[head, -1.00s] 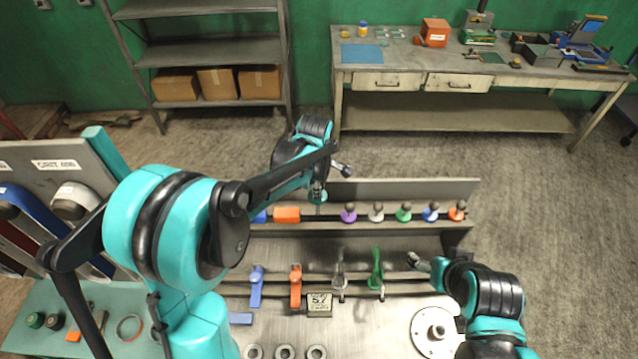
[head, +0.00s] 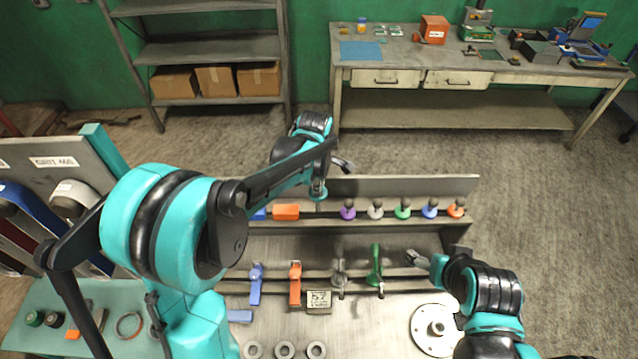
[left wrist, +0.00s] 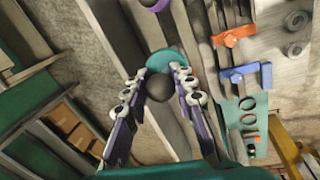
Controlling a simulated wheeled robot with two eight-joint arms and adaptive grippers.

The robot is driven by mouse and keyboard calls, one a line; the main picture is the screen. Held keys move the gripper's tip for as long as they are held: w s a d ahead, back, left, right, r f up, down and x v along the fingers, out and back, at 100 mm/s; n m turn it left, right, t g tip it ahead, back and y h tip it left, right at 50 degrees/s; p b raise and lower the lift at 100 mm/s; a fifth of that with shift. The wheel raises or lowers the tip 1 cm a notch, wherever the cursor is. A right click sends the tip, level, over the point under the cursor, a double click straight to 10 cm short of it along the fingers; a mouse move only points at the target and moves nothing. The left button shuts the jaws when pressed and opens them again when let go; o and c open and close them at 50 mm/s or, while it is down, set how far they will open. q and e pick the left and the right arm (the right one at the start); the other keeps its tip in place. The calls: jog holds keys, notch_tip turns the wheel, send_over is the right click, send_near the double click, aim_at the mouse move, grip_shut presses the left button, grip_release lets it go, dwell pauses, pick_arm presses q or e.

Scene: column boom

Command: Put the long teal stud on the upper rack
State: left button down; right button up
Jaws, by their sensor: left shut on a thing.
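My left gripper (head: 322,178) hangs over the upper rack (head: 385,222), left of the purple stud. It is shut on the long teal stud (head: 318,191). In the left wrist view, the stud's teal disc (left wrist: 164,58) shows beyond the fingertips, with its dark ball (left wrist: 160,88) between the fingers (left wrist: 156,90). In the head view the stud is small and partly covered by the gripper; I cannot tell whether it touches the rack. My right gripper (head: 414,258) is low at the right, near the green-handled clamp; its finger gap is unclear.
The rack holds purple (head: 348,209), grey (head: 375,209), green (head: 403,208), blue (head: 430,207) and orange (head: 456,208) studs. An orange block (head: 286,212) lies to the left. A lower row holds clamps, including a green-handled one (head: 376,264). A back panel (head: 410,187) rises behind.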

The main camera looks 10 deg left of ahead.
aim_at(319, 203)
pick_arm(q)
jog(key=shift+f, duration=0.15)
dwell(0.3)
jog(key=shift+f+b, duration=4.65)
jog(key=shift+f, duration=0.75)
jog(key=shift+r, duration=0.1)
jog(key=c, duration=1.5)
grip_release()
jog(key=shift+c, duration=0.2)
jog(key=shift+r, duration=0.1)
jog(key=shift+r+p, duration=2.6)
jog(key=shift+r, duration=1.1)
